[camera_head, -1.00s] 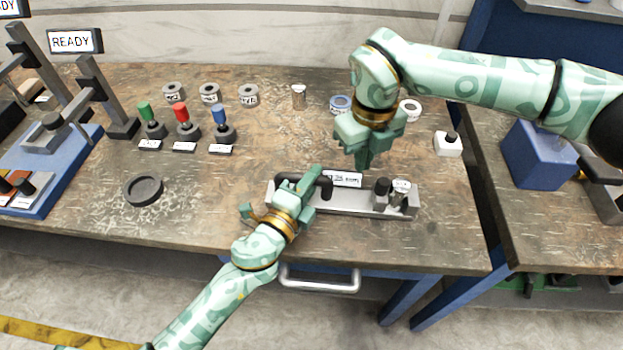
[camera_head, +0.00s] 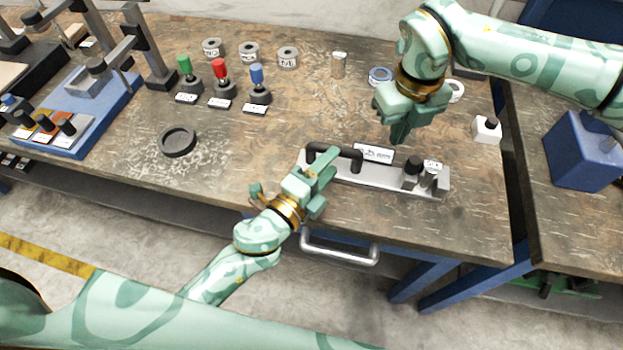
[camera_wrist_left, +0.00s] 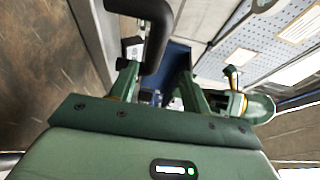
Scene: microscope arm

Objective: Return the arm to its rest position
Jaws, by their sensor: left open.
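The grey metal arm bar (camera_head: 378,176) lies flat near the table's front edge. It has a black handle (camera_head: 350,160) at its left end, a white label, and black and metal knobs at its right end. My left gripper (camera_head: 322,182) is open at the front of the handle, with nothing held between its fingers. In the left wrist view, the handle (camera_wrist_left: 153,30) shows close beyond the left finger, and the open left gripper (camera_wrist_left: 158,85) shows a gap. My right gripper (camera_head: 398,128) points down above the table behind the bar; its fingers look close together, but its opening is unclear.
Red, green and blue-topped knobs (camera_head: 221,82) stand at the left, with several grey rings behind. A black ring (camera_head: 178,142) lies front left. A blue-based stand (camera_head: 112,112) is at far left. A white block (camera_head: 486,130) sits at right. The front middle-left table is clear.

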